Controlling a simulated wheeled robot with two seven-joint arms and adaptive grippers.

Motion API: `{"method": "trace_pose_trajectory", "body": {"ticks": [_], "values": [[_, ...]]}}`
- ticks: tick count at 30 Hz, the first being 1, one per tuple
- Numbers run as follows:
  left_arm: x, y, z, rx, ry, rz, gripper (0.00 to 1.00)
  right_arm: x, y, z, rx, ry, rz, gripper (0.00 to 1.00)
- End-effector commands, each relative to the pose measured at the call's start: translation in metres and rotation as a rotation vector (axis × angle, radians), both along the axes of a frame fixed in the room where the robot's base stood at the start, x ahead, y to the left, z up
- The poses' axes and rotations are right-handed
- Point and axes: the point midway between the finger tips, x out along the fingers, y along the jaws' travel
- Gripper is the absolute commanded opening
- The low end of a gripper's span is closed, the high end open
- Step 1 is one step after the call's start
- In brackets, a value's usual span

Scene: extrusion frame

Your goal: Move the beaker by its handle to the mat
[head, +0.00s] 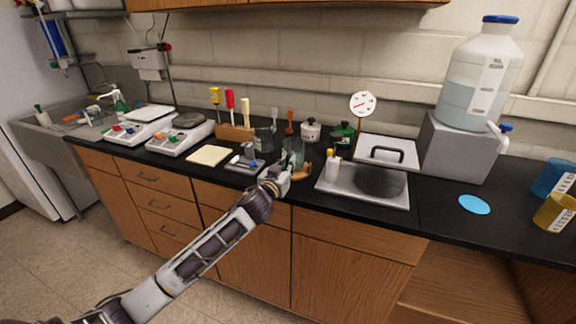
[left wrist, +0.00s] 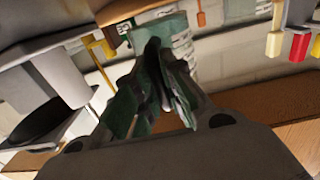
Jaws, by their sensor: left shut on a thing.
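A clear, greenish beaker (head: 292,150) is at the front middle of the black counter, just beyond my left gripper (head: 282,172). In the left wrist view the beaker (left wrist: 164,32), with pale markings on its side, is at the fingertips of the left gripper (left wrist: 156,52). The fingers are shut on it, apparently at its handle, which they hide. I cannot tell whether its base touches the counter. A flat, round, light-blue mat (head: 474,204) lies bare on the counter at the right. My right gripper is not in view.
A grey block (head: 457,148) bears a large jug (head: 484,75). Blue (head: 553,178) and yellow (head: 554,213) beakers stand far right.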

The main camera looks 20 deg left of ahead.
Motion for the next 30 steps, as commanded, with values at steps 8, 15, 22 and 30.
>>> {"method": "trace_pose_trajectory", "body": {"ticks": [8, 15, 22, 30], "values": [[0.0, 0.0, -0.0018, 0.0, -0.001, 0.0, 0.0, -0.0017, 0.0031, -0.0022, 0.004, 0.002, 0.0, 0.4], [0.0, 0.0, -0.0039, 0.0, -0.001, 0.0, 0.0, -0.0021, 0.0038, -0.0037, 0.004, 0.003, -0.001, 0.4], [0.0, 0.0, -0.0058, 0.0, -0.001, 0.0, 0.0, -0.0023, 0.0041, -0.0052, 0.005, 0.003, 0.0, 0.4], [0.0, 0.0, -0.0082, 0.0, -0.001, 0.0, 0.0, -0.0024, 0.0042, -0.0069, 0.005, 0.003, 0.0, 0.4]]}}
